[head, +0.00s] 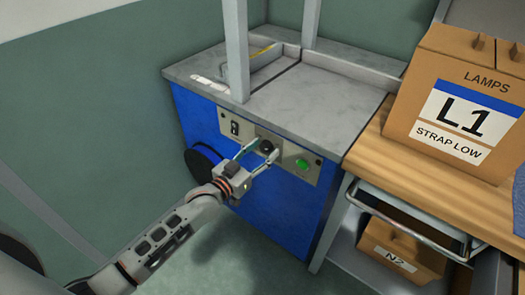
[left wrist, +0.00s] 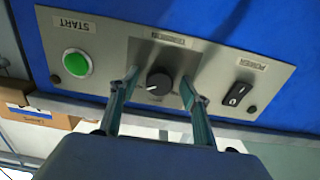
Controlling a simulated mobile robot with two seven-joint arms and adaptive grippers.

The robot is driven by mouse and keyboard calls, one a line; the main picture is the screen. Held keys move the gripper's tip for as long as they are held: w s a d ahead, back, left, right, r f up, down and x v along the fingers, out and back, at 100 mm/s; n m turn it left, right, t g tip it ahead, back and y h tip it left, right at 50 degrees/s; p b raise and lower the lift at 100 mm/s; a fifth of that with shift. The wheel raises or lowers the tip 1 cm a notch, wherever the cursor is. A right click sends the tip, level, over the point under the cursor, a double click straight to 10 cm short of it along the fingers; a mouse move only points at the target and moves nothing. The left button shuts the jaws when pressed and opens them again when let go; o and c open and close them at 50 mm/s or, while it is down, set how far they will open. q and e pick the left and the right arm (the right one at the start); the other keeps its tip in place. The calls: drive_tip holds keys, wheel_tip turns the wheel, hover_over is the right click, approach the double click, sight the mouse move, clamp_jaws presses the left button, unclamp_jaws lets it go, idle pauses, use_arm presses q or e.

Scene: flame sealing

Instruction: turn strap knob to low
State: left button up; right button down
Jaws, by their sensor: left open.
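The strap knob (head: 266,146) is a round black dial in the middle of the grey control panel (left wrist: 105,58) on the blue machine. It also shows in the left wrist view (left wrist: 158,85), with a thin pale pointer line. My left gripper (head: 264,149) is open in front of the panel. In the left wrist view its two fingers (left wrist: 159,88) stand one on each side of the knob, with a gap visible to each. The small lettering above the knob appears upside down there and is too small to read surely. My right gripper is not in view.
A green START button (left wrist: 76,63) and a black POWER switch (left wrist: 237,95) flank the knob on the panel. A cardboard box marked L1, STRAP LOW (head: 450,110) stands on the wooden bench (head: 375,148) at right. Another box (head: 400,252) sits below.

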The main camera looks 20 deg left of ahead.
use_arm(q)
drive_tip(key=c, duration=1.1)
